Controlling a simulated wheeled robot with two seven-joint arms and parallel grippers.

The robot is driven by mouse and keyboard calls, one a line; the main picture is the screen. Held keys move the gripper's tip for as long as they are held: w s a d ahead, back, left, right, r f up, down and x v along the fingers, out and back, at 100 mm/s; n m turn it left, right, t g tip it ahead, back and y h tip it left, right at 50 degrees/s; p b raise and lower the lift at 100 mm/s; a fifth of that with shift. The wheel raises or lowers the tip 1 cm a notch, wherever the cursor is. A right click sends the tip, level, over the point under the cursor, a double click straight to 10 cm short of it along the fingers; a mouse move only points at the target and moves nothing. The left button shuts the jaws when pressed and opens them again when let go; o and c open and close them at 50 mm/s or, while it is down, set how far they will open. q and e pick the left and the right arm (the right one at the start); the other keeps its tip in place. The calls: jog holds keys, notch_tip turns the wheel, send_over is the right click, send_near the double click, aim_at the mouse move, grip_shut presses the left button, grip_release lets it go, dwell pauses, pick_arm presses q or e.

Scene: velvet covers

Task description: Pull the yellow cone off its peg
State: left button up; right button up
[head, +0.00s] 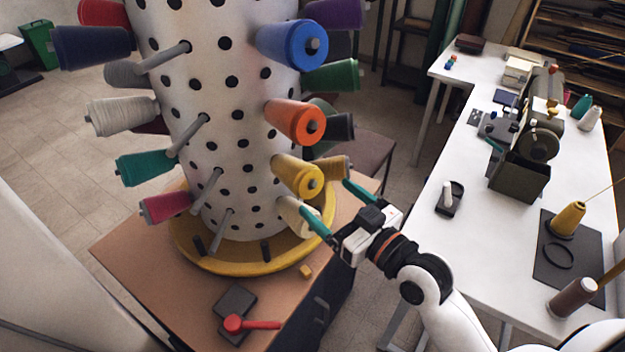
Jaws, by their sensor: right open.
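The yellow cone (294,174) sits on a peg on the lower right side of the white, perforated column (228,120), its round end facing right and toward me. My right gripper (326,197) is open, with its two teal fingers spread just below and right of the yellow cone. Nothing shows between the fingers. One fingertip overlaps a cream cone (290,213) in the picture; I cannot tell if they touch. The other fingertip is near a smaller golden cone (334,167) behind. The yellow cone's peg is mostly hidden inside it. My left gripper is out of view.
An orange cone (292,121) and a blue cone (288,45) stick out above the yellow one. The column stands in a yellow round tray (190,252) on a brown cabinet. A red-handled tool (250,325) lies in front. A white table (470,255) stands at right.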

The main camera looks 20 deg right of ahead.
aim_at(312, 185)
jog(key=p+x, duration=0.1)
jog(key=x, duration=0.6)
jog(key=shift+w+a+r+p, duration=0.1)
jog(key=shift+w+a+p, duration=0.1)
jog(key=shift+w+p, duration=0.15)
jog(key=shift+w+a, duration=0.3)
jog(key=shift+w, duration=0.3)
jog(key=shift+c, duration=0.3)
jog(key=c, duration=1)
jog(key=shift+s+d+r+p, duration=0.15)
jog(key=shift+s+p, duration=0.15)
jog(key=shift+p, duration=0.2)
